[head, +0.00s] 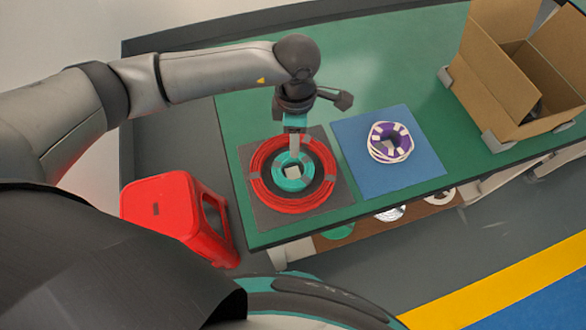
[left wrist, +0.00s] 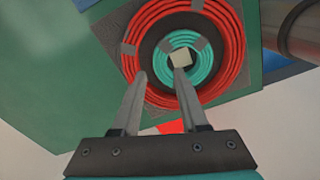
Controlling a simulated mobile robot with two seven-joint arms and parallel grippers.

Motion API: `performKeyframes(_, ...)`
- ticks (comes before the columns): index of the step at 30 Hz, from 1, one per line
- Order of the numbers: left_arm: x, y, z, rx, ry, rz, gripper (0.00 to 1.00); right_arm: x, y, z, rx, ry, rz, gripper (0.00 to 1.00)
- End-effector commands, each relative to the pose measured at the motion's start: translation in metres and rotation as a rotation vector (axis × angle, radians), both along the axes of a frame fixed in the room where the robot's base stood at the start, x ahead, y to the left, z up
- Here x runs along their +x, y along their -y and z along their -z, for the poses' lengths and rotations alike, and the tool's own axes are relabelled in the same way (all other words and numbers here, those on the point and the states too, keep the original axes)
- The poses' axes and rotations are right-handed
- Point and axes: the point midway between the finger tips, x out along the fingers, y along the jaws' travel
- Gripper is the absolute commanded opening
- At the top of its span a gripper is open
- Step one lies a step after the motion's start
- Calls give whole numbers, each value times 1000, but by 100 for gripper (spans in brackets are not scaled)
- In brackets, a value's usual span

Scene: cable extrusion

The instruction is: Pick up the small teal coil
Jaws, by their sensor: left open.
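The small teal coil (head: 293,184) lies inside a larger red coil (head: 265,194) on a dark grey mat (head: 334,196) on the green table. A pale square block shows at the teal coil's centre. My left gripper (head: 294,153) is open and points down over the teal coil. In the left wrist view, the teal coil (left wrist: 207,68) is ahead of the gripper (left wrist: 160,75). One finger's tip overlaps its centre and the other overlaps the red coil's band (left wrist: 152,94). I cannot tell whether the fingers touch either coil. My right gripper is not in view.
A blue mat (head: 372,183) with a purple and white coil (head: 391,142) lies to the right. An open cardboard box (head: 490,78) stands at the table's far right. A red stool (head: 165,212) stands left of the table. Several coils sit on a lower shelf.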

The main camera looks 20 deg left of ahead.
Motion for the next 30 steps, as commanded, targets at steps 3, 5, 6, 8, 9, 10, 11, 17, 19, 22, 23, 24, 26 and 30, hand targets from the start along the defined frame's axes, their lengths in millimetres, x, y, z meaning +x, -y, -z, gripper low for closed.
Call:
performKeyframes(3, 0, 0, 7, -1, -1, 1, 43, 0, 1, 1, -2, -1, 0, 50)
performKeyframes(5, -1, 0, 13, 0, -2, 0, 43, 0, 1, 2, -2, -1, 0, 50)
performKeyframes(6, -1, 0, 19, 0, -2, -1, 43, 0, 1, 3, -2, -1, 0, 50)
performKeyframes(8, -1, 1, 30, -1, -4, -1, 43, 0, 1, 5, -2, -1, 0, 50)
performKeyframes(9, -1, 1, 36, -1, -3, -1, 43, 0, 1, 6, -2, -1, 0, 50)
performKeyframes(10, -1, 1, 40, -1, -2, 0, 43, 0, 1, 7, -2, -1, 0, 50)
performKeyframes(11, 0, 1, 44, 0, -2, -1, 43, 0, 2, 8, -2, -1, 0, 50)
performKeyframes(17, 0, 1, 56, -2, 0, 0, 43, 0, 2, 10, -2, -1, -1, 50)
performKeyframes(19, 0, 1, 55, -2, 0, 0, 43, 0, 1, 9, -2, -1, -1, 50)
performKeyframes(22, 0, 1, 55, -2, 0, 0, 43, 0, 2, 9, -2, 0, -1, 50)
performKeyframes(23, 0, 1, 55, -2, 0, 0, 40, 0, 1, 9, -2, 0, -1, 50)
performKeyframes(24, 0, 1, 55, -2, 0, 0, 35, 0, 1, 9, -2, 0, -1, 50)
performKeyframes(26, 0, 1, 55, -2, 0, 0, 29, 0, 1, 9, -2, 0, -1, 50)
performKeyframes(30, 0, 1, 55, -2, 0, 0, 13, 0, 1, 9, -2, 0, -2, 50)
